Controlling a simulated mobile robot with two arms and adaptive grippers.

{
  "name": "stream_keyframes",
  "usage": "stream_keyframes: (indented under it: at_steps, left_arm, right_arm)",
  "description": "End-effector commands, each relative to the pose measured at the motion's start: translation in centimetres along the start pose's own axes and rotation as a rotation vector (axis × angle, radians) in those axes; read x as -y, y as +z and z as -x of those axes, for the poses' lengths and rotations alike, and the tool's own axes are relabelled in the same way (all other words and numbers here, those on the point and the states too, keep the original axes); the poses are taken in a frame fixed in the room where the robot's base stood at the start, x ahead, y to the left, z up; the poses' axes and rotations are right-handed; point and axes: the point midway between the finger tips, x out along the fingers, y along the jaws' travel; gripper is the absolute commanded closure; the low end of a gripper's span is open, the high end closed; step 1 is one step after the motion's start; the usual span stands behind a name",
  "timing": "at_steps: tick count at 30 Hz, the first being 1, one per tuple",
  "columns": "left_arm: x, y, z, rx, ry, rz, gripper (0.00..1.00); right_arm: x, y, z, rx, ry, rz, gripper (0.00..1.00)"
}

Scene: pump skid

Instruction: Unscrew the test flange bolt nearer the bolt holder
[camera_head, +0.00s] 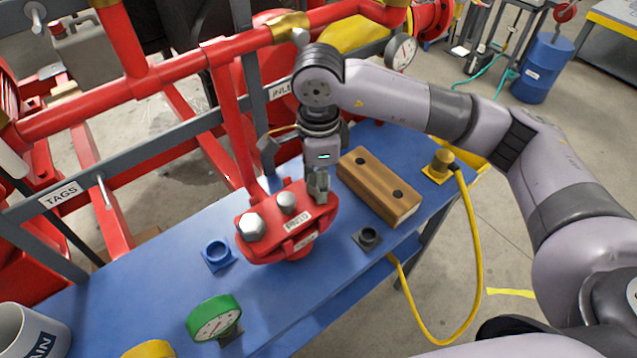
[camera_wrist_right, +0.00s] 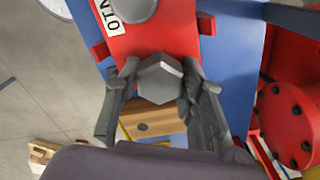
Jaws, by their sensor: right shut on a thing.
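The red test flange (camera_head: 272,243) stands on the blue bench with a white label on it. A large hex bolt (camera_head: 251,226) sits at its left end and a round grey knob (camera_head: 287,203) in its middle. My right gripper (camera_head: 318,188) reaches down over its right end and is shut on the bolt nearer the bolt holder. In the right wrist view this hex bolt head (camera_wrist_right: 160,80) is between the two fingers, above the red flange (camera_wrist_right: 172,30). The wooden bolt holder (camera_head: 378,187) has two dark holes and lies right of the flange. My left gripper is out of view.
A blue ring fitting (camera_head: 216,253), a green gauge (camera_head: 214,318) and a dark square fitting (camera_head: 367,238) are on the bench (camera_head: 165,288). A yellow plug and cable (camera_head: 473,240) are at its right end. Red pipes (camera_head: 180,80) and a grey rail run behind.

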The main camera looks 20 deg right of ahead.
Motion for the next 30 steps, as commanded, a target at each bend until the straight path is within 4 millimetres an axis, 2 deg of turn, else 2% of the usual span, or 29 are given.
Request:
stream_keyframes:
  at_steps: [5, 6, 15, 25, 30]
  left_arm:
    - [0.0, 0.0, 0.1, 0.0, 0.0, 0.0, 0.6]
    - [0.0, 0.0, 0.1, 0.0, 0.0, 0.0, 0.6]
    - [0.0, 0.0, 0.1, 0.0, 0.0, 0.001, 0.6]
    - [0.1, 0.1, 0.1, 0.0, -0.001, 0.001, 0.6]
    - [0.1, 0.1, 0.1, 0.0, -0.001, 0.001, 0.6]
  right_arm:
    - [0.0, 0.0, 0.0, -0.001, 0.001, 0.001, 0.93]
    - [0.0, 0.0, 0.0, -0.001, 0.001, 0.001, 0.62]
    - [0.0, 0.0, 0.0, -0.001, 0.001, -0.001, 0.42]
    - [0.0, 0.0, 0.1, 0.0, 0.0, -0.001, 0.4]
    - [0.1, 0.1, 1.9, 0.001, -0.002, -0.001, 0.4]
